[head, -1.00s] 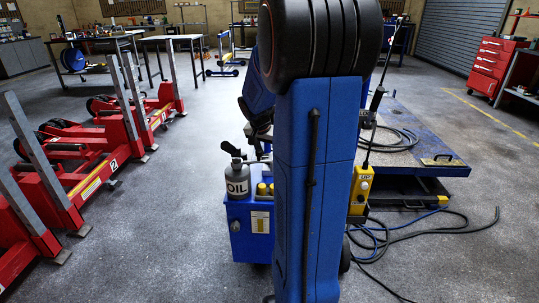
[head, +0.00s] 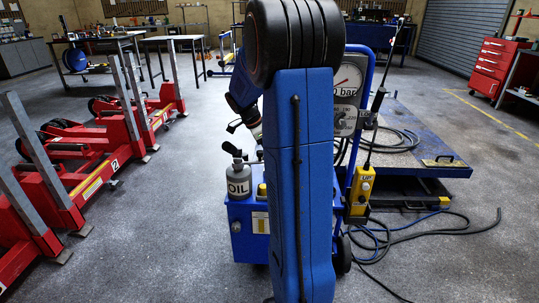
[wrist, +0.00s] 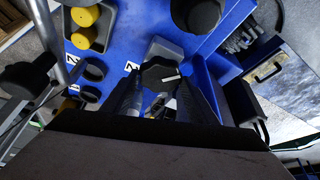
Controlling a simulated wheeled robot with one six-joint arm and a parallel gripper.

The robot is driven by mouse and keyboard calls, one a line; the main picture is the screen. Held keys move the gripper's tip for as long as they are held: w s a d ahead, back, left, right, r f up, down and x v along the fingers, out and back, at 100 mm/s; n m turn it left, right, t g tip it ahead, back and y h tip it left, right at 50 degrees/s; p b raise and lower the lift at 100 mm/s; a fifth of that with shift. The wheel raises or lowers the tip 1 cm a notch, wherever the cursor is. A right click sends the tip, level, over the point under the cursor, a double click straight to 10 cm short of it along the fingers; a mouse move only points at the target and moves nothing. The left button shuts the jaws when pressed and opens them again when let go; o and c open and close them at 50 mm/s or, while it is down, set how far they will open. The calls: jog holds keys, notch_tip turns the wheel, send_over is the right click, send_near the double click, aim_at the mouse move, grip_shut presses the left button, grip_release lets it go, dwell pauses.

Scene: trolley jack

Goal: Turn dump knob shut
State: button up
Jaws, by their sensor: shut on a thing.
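In the wrist view a black lobed knob (wrist: 158,74) with a white pointer line sits on a grey block on the blue unit. I take it to be the dump knob; its label is not readable. My gripper (wrist: 163,88) is shut on it, with one dark finger on each side. In the head view the blue trolley unit (head: 247,235) stands behind my arm, which hides the knob and my gripper there.
A grey OIL bottle (head: 238,180) stands on the unit's left. A bar gauge (head: 348,82) and a yellow UP pendant (head: 361,188) are at its right. Yellow caps (wrist: 85,16) and a black round part (wrist: 195,13) lie around the knob. Hoses run over the floor at right.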

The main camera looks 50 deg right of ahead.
jog(key=shift+m, duration=0.5)
jog(key=o, duration=1.1)
